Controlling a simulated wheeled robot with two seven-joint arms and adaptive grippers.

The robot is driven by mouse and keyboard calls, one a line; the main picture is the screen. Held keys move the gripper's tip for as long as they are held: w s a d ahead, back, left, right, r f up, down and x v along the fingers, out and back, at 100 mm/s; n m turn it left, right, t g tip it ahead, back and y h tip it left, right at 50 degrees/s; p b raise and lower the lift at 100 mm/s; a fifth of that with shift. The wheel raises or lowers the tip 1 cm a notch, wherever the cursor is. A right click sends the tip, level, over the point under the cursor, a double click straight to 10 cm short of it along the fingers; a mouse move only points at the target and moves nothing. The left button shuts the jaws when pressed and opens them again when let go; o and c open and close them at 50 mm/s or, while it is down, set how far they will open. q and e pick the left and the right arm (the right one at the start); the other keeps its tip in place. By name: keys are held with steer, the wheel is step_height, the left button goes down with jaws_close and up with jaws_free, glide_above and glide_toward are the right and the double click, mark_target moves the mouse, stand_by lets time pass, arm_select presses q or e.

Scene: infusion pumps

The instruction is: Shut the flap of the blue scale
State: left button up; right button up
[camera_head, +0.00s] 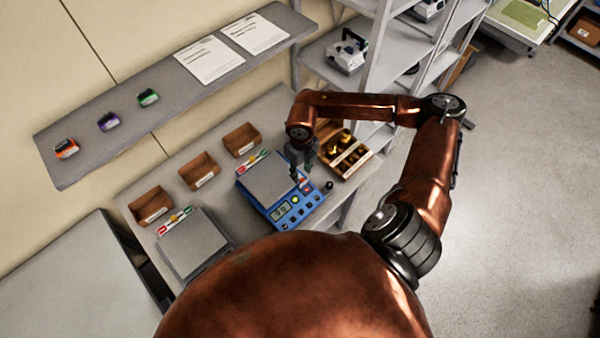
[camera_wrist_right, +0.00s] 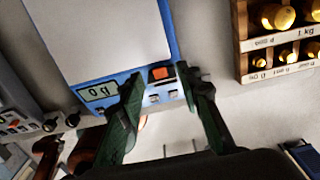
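The blue scale (camera_head: 282,213) stands on the grey bench, with a grey weighing plate (camera_head: 268,178) and a front panel with a display and coloured buttons. In the right wrist view the scale's blue front edge (camera_wrist_right: 148,88) shows a display, a red-orange square and small light openings. I cannot make out clearly which part is the flap or how it stands. My right gripper (camera_head: 302,174) is over the right side of the scale. In the wrist view the two dark green fingers (camera_wrist_right: 160,76) are apart, with nothing held between them. My left gripper is not in view.
A wooden box of brass weights (camera_head: 345,155) stands close right of the scale. A second grey scale (camera_head: 192,240) is at the left. Several brown bins (camera_head: 199,171) line the back of the bench. A wall shelf (camera_head: 170,100) runs above.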

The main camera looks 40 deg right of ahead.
mark_target(303, 182)
steer(key=shift+f, duration=0.65)
steer(key=shift+w+f, duration=0.1)
steer(key=shift+f, duration=0.5)
steer(key=c, duration=0.6)
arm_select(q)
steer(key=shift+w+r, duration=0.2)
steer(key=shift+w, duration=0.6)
arm_select(e)
jaws_close()
